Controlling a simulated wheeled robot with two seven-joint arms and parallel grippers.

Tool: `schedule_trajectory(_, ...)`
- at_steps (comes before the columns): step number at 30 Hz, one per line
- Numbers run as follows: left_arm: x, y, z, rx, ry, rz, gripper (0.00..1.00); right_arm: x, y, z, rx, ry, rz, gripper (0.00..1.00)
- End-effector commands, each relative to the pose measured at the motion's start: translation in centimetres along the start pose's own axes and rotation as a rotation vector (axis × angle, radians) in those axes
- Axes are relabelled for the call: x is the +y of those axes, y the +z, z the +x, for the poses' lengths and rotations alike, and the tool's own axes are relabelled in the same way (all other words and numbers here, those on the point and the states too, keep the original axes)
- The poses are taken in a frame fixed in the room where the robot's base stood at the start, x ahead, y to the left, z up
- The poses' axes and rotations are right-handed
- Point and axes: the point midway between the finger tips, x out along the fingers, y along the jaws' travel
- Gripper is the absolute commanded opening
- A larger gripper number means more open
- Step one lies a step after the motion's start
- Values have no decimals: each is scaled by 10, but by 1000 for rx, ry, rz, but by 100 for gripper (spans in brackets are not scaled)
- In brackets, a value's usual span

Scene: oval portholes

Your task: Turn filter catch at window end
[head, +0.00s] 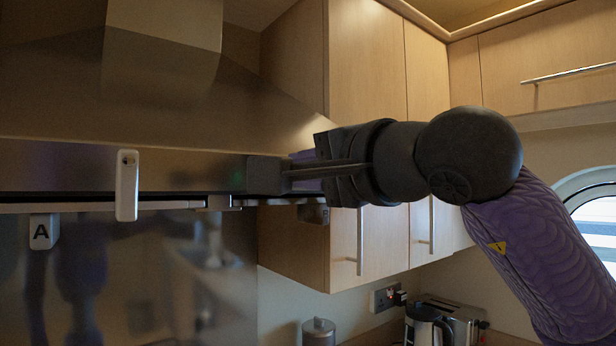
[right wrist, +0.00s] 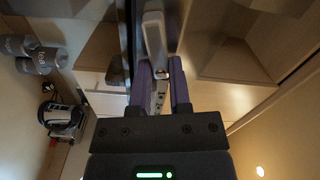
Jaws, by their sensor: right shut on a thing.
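The steel cooker hood (head: 70,165) spans the left of the head view. A pale filter catch (head: 127,185) hangs upright on its front lip, right of a tag marked A (head: 41,232). My right gripper (head: 265,175) reaches in from the right along the lip, at the window end, and is shut on the filter catch there. The gripper hides that catch in the head view. In the right wrist view a pale catch (right wrist: 154,40) shows at and beyond the fingertips (right wrist: 162,70); how much of it lies between them is unclear. My left gripper is out of view.
Wooden wall cupboards (head: 365,70) with bar handles stand close behind my right arm. A small dark tag (head: 314,213) hangs under the lip near the gripper. A kettle (head: 428,325), a canister (head: 318,332) and an oval window (head: 595,215) are lower right.

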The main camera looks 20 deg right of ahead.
Motion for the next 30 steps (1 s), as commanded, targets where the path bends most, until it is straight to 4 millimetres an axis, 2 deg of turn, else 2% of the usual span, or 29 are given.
schedule_trajectory(1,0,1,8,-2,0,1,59,4,1,0,-1,-2,77,0)
schedule_trajectory(6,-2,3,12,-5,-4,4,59,1,0,0,0,-1,259,0)
schedule_trajectory(14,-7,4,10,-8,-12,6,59,0,0,0,0,1,268,0)
schedule_trajectory(15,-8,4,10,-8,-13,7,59,0,0,0,0,1,268,32)
schedule_trajectory(19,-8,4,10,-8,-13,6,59,0,0,0,1,0,267,59)
schedule_trajectory(27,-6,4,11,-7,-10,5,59,0,0,-1,1,-1,265,59)
schedule_trajectory(30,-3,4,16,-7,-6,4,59,1,0,-14,2,-4,265,59)
